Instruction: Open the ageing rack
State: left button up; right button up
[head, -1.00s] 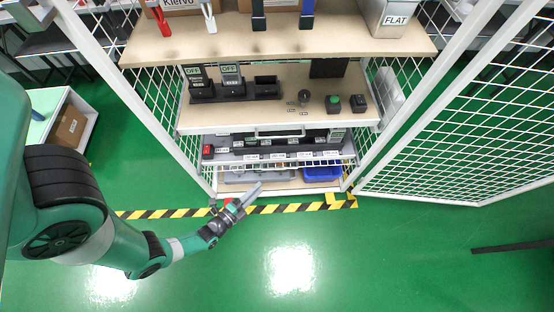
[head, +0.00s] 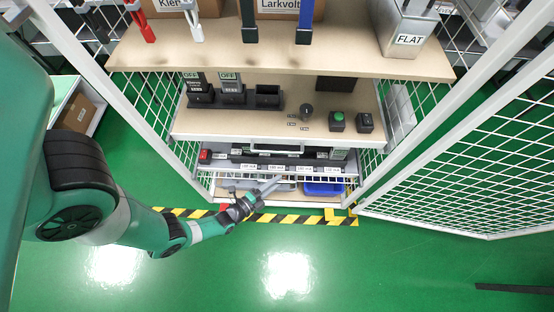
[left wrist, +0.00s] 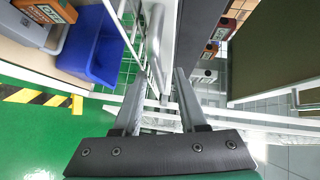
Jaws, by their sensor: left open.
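The ageing rack is probably the grey slide-in unit (head: 222,164) with white labels, on the low level of the white mesh cage; no label naming it is readable. A white rail (head: 282,175) runs along its front. My left gripper (head: 268,187) is in front of this low level, just below the labelled front. In the left wrist view my left gripper (left wrist: 158,100) has its two fingers apart, with nothing clamped. A pale rounded bar (left wrist: 154,50) lies ahead, roughly in line with the gap. I cannot tell whether the fingers touch it. My right gripper is not in view.
A blue bin (head: 322,188) sits on the bottom level and shows in the left wrist view (left wrist: 92,50). The wooden shelf (head: 280,122) above holds testers and buttons. The mesh door (head: 470,150) stands open at right. Green floor in front is clear.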

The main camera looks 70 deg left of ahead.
pick_arm(q)
jog(key=shift+s, duration=0.15)
jog(key=shift+c, duration=0.4)
grip_shut()
jog(key=shift+f, duration=0.1)
dwell(0.7)
